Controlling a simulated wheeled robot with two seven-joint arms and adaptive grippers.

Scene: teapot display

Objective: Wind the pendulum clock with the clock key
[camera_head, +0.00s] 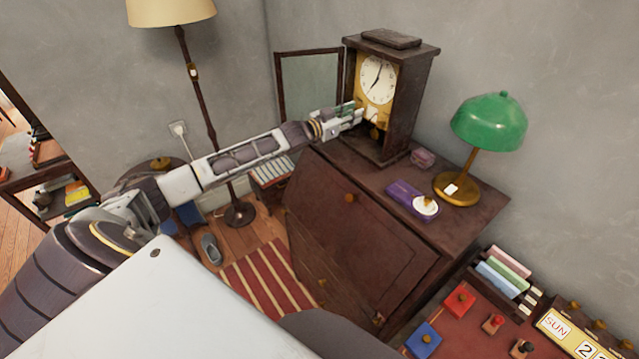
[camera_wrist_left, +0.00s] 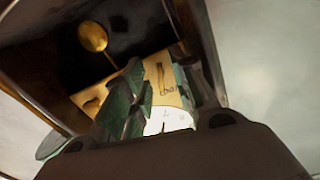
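The pendulum clock (camera_head: 402,99) stands upright on the desk, with a white dial (camera_head: 378,79) over a brass-coloured plate. My left gripper (camera_head: 356,112) is at the clock's front, just below the dial. In the left wrist view, its two dark fingers (camera_wrist_left: 162,92) stand apart, with the brass plate (camera_wrist_left: 88,98) and part of the white dial (camera_wrist_left: 168,121) showing past and between them. The round gold pendulum bob (camera_wrist_left: 92,37) hangs in the dark case there. I cannot make out the clock key in either view. My right gripper is not in view.
The brown desk (camera_head: 350,215) carries a green lamp (camera_head: 488,122), a purple box (camera_head: 404,197) and a small pink box (camera_head: 423,158), right of the clock. A dark-framed panel (camera_head: 311,84) stands behind my left gripper. A floor lamp (camera_head: 187,60) stands to the left.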

